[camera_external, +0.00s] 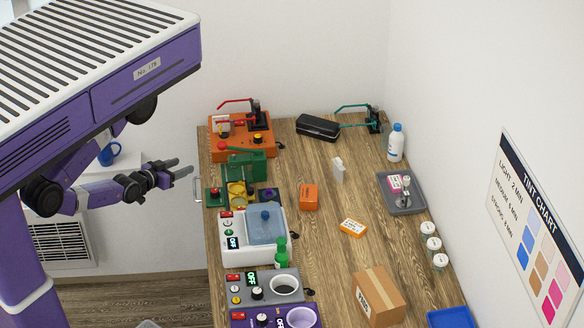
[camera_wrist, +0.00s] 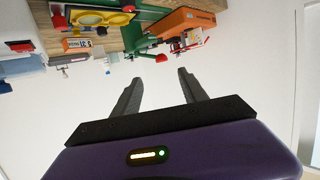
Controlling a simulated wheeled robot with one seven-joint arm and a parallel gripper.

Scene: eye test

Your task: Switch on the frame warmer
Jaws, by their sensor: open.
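Two units with round wells stand at the front left of the table: a grey one (camera_external: 240,297) and a purple one (camera_external: 240,322), cut by the bottom edge. Both have small displays that seem to read OFF. I cannot tell for sure which is the frame warmer. The grey unit has a red switch, a yellow button and a black knob on its panel. My gripper (camera_external: 181,167) is open and empty, left of the table's far left part, well away from both units. In the wrist view my open fingers (camera_wrist: 160,78) have bare wall between them.
A white unit (camera_external: 235,257) with a blue-lidded tank also reads OFF; a green bottle (camera_external: 281,253) stands beside it. Behind are a green machine (camera_external: 245,165) and an orange machine (camera_external: 240,140). A cardboard box (camera_external: 379,296) is front right.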

